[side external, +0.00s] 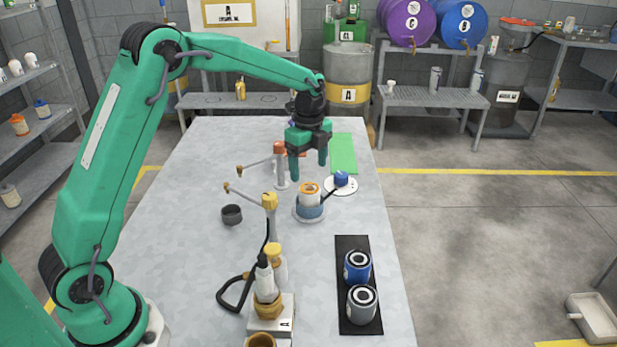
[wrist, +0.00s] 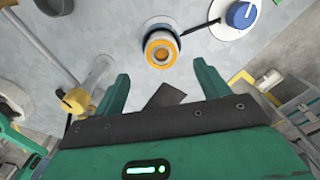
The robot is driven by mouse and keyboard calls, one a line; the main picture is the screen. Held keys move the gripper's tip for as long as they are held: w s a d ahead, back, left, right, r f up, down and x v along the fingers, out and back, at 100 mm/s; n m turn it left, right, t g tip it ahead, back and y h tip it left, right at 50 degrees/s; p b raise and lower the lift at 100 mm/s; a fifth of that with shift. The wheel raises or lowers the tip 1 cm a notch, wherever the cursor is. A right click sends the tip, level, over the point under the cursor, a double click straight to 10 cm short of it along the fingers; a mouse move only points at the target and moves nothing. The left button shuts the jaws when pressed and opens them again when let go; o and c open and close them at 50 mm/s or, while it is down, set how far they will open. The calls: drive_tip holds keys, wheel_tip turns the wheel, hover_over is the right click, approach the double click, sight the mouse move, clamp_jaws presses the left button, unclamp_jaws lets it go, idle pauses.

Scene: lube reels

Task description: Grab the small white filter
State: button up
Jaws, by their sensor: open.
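A small white filter with an orange top (side external: 309,188) stands upright on a blue-grey round base (side external: 310,211) near the middle of the table. In the wrist view its orange ring (wrist: 160,48) faces the camera, just beyond the fingertips. My gripper (side external: 308,170) is open and empty, pointing down, with its fingers above and a little behind the filter in the side view. In the wrist view my gripper (wrist: 162,75) shows the two green fingers apart, with the filter ahead of the gap and not between them.
A blue cap (side external: 341,179) sits on a white disc to the right. Blue (side external: 357,267) and grey (side external: 362,305) canisters stand on a black mat. A dark cup (side external: 232,215) stands farther left.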

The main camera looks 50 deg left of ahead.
sight(310, 188)
drive_tip(key=shift+w+f, duration=0.1)
drive_tip(key=shift+f, duration=0.15)
drive_tip(key=shift+f, duration=1.2)
drive_tip(key=shift+f, duration=0.1)
drive_tip(key=shift+f, duration=2.5)
drive_tip(key=shift+c, duration=0.4)
drive_tip(key=shift+r, duration=0.1)
drive_tip(key=c, duration=1.1)
